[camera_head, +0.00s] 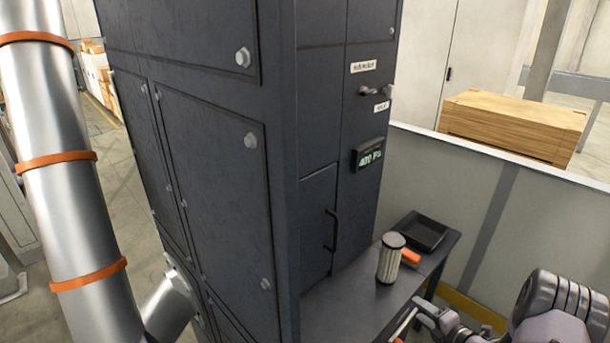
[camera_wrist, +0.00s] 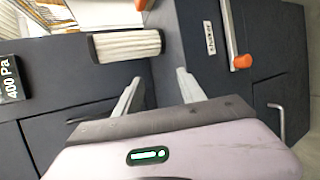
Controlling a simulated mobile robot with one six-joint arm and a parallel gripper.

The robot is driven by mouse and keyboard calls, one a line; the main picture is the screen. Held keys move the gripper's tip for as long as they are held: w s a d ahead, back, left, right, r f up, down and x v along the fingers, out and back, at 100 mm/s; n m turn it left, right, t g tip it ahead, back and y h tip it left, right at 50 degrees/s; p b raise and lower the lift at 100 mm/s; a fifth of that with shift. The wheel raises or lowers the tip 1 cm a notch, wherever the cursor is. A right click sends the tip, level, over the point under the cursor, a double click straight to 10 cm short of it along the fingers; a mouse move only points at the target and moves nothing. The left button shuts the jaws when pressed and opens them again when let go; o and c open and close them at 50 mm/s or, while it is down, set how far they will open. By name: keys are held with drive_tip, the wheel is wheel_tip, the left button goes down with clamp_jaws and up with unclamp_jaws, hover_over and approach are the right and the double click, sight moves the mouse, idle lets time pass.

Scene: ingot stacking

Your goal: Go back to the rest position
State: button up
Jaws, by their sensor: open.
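My gripper (camera_wrist: 160,74) shows in the wrist view with its two pale fingers spread apart and nothing between them. In the head view only part of it shows at the bottom edge, over the front of the small dark table (camera_head: 340,310), next to my arm at the lower right.
A tall dark cabinet (camera_head: 215,170) with a closed door and a display (camera_head: 370,154) reading 400 Pa stands beside the table. An orange object (camera_head: 411,257) and a black tray (camera_head: 421,235) are behind the cartridge. The wrist view shows an orange-tipped lever (camera_wrist: 242,62).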

drive_tip(key=a+r+n+g+y+b, duration=0.1)
drive_tip(key=a+r+n+g+y, duration=0.3)
drive_tip(key=a+r+n, duration=1.3)
drive_tip(key=s+a+r+n+g, duration=0.4)
drive_tip(key=s+a+r+n, duration=0.5)
drive_tip(key=s+r, duration=0.1)
drive_tip(key=s+r+n+h+b, duration=0.1)
drive_tip(key=s+r+n+h, duration=0.1)
drive_tip(key=s+n, duration=0.7)
drive_tip(key=s+a+r+n+t+h+b, duration=0.1)
drive_tip(key=s+n+h, duration=0.3)
drive_tip(key=s+n, duration=0.5)
drive_tip(key=shift+s+a+r, duration=0.2)
drive_tip(key=shift+s+r, duration=0.6)
drive_tip(key=shift+s, duration=0.3)
